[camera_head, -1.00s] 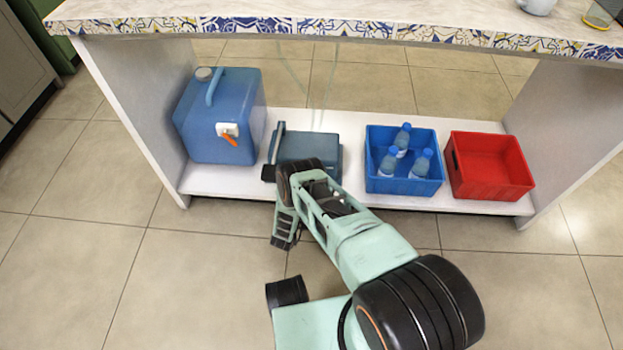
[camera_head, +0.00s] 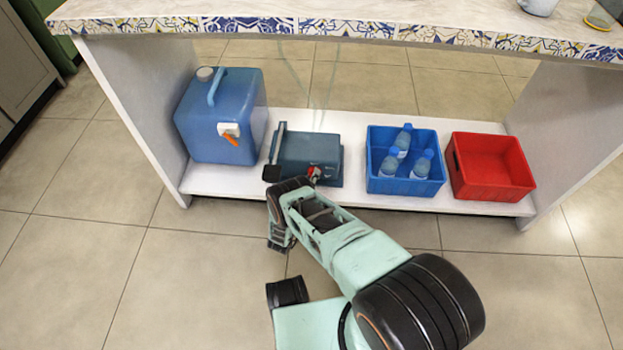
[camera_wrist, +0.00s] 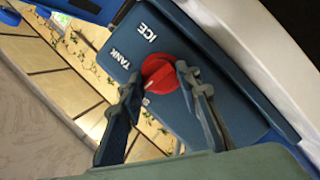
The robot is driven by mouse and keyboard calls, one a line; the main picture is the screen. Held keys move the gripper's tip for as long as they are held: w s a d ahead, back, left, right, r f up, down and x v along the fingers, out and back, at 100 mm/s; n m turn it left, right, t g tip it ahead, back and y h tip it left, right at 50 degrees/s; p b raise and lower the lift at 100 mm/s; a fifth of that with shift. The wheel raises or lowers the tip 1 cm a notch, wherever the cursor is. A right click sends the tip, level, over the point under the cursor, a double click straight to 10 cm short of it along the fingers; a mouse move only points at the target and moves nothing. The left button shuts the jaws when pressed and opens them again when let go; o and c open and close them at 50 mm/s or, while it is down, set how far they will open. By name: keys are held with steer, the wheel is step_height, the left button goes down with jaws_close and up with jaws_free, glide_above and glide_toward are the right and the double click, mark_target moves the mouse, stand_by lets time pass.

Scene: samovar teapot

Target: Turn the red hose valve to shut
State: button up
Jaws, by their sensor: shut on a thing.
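The red hose valve (camera_wrist: 160,75) is a round red knob with a small white mark. It sits on a dark blue box (camera_wrist: 190,110) lettered TANK and ICE. In the wrist view the white mark is at its lower left. My gripper (camera_wrist: 160,78) has one finger on each side of the knob and is shut on it. In the head view the box (camera_head: 305,150) stands on the low shelf, and the red valve (camera_head: 314,173) shows at its front edge. My arm hides most of the gripper there.
A blue jug (camera_head: 220,115) with an orange tap stands left of the box on the white shelf (camera_head: 225,182). A blue crate (camera_head: 405,187) with bottles and a red crate (camera_head: 490,185) stand right. The counter edge (camera_head: 340,27) overhangs above. Open floor lies in front.

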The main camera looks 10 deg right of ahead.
steer(key=shift+w+a, duration=0.15)
steer(key=shift+w, duration=0.05)
steer(key=o, duration=1.1)
steer(key=shift+s, duration=0.1)
steer(key=shift+s, duration=0.1)
steer(key=v, duration=1.1)
steer(key=shift+s+a+r, duration=0.15)
steer(key=shift+s, duration=0.2)
